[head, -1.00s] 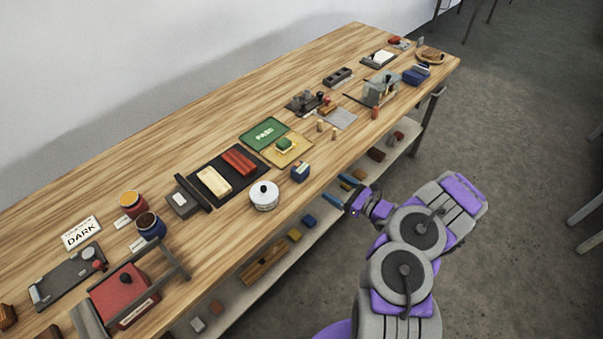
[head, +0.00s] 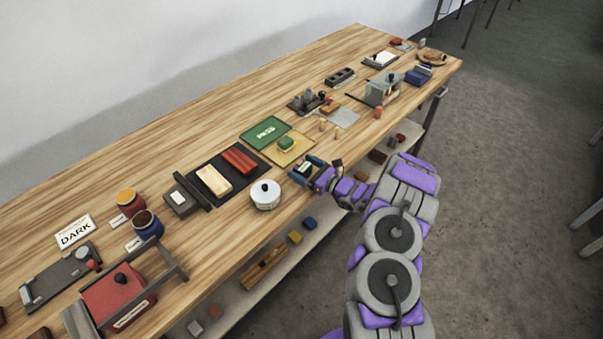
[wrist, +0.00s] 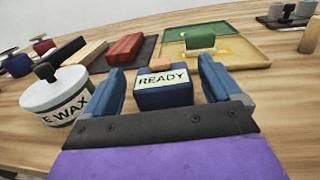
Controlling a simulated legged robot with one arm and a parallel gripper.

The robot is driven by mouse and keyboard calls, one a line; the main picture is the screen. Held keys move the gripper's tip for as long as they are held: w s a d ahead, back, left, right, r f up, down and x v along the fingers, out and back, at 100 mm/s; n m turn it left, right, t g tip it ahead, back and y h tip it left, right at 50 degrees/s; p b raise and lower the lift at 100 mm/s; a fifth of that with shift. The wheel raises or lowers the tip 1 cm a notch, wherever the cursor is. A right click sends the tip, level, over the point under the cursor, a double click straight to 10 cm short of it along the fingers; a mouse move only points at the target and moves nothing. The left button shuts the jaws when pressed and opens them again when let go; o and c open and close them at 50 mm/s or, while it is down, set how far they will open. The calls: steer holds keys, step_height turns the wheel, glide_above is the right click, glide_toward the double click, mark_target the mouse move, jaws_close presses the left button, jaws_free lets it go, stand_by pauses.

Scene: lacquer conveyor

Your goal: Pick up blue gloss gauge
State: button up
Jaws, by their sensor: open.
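The blue gloss gauge is a small blue block with a cream label reading READY (wrist: 163,96) in the wrist view. It stands upright on the wooden table. My gripper (wrist: 161,70) is open, with one blue finger on each side of the gauge. Small gaps show between the fingers and the gauge, so it does not look gripped. In the head view my gripper (head: 308,169) is at the table's front edge, and the gauge (head: 304,168) is partly hidden between the fingers.
A white lidded pot (head: 265,196) stands close left of my gripper. A black tray (head: 218,201) with cream and red blocks lies behind it. Green and yellow trays (head: 278,157) lie behind the gauge. A lower shelf (head: 268,285) runs below the front edge.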

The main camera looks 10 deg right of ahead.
steer(key=shift+w+a, duration=0.4)
steer(key=shift+w, duration=0.05)
steer(key=shift+d, duration=0.2)
steer(key=shift+c, duration=0.3)
steer(key=c, duration=1.2)
